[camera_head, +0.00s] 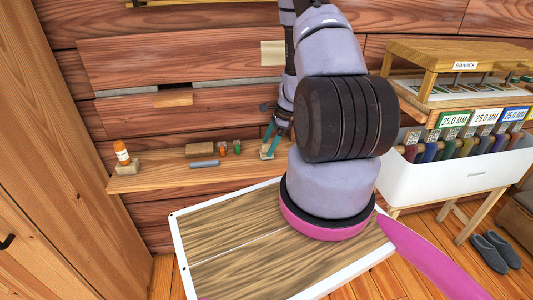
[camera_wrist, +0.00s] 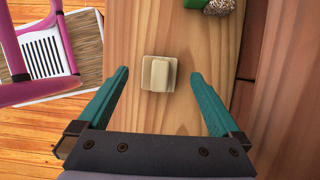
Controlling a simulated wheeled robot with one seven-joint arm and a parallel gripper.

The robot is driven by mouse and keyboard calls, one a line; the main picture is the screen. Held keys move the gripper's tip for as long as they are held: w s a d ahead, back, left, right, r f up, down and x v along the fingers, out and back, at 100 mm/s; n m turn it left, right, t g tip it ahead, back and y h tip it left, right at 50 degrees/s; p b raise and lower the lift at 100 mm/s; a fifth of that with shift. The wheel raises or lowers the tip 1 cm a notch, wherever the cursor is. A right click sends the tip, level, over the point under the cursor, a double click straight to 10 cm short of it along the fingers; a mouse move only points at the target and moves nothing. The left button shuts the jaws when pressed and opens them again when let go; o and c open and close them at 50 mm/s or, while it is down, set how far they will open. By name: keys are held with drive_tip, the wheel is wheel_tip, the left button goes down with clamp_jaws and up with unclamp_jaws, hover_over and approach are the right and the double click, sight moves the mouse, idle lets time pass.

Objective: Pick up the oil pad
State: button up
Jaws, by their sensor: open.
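A small pale beige block on a square base, which looks like the oil pad (camera_wrist: 158,74), sits on a wooden shelf (camera_wrist: 140,25). It lies between and just ahead of my gripper's (camera_wrist: 160,76) two teal fingers, with clear gaps on both sides. My gripper is open and empty. In the head view, my gripper (camera_head: 269,140) points down at the shelf, and the beige pad (camera_head: 266,154) shows at its fingertips, partly hidden by them.
On the shelf are a grey cylinder (camera_head: 204,164), small green and orange items (camera_head: 223,150), and an orange-and-white bottle (camera_head: 122,152) on a block at the left. A white-edged wooden table (camera_head: 230,245) stands in front. A white bin of bottles (camera_head: 440,180) is at right.

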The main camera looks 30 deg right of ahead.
sight(267, 145)
drive_tip(key=shift+x, duration=1.25)
drive_tip(key=c, duration=1.5)
drive_tip(key=shift+o, duration=0.2)
wheel_tip(267, 145, up, 10)
drive_tip(key=shift+r, duration=0.1)
drive_tip(key=o, duration=0.5)
drive_tip(key=shift+c, duration=1.6)
